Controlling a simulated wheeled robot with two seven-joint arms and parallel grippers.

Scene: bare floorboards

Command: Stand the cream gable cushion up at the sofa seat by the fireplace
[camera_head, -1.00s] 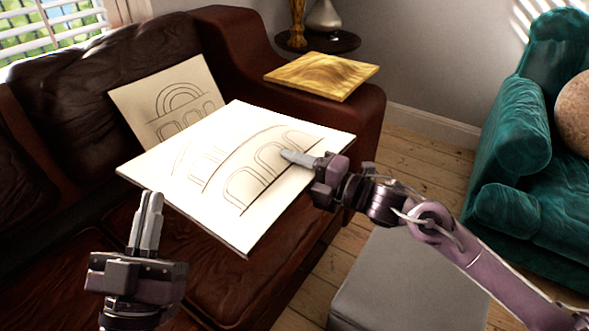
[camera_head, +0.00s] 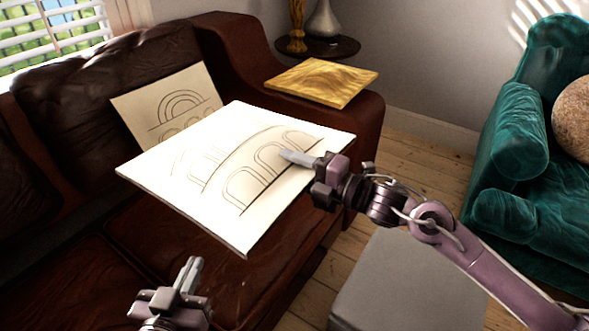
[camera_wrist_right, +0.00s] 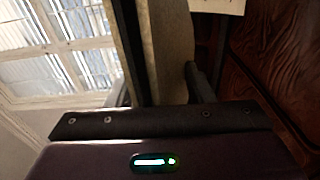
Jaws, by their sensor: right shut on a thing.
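A flat square cream cushion (camera_head: 235,185) with line-drawn arches is held tilted above the brown leather sofa seat (camera_head: 175,245). My right gripper (camera_head: 297,157) is shut on its right edge; the cushion's edge also shows between the fingers in the right wrist view (camera_wrist_right: 170,55). A second cream cushion (camera_head: 150,100) with an arch drawing leans upright against the sofa back, its lower part hidden behind the held one. My left gripper (camera_head: 189,272) is empty, its fingers together, below the held cushion over the seat. No fireplace shows.
A yellow cushion (camera_head: 322,80) lies flat on the sofa arm (camera_head: 365,110). A round side table (camera_head: 340,48) with a vase stands behind it. A grey block (camera_head: 405,285) stands on the floor, with a teal armchair (camera_head: 510,200) at right.

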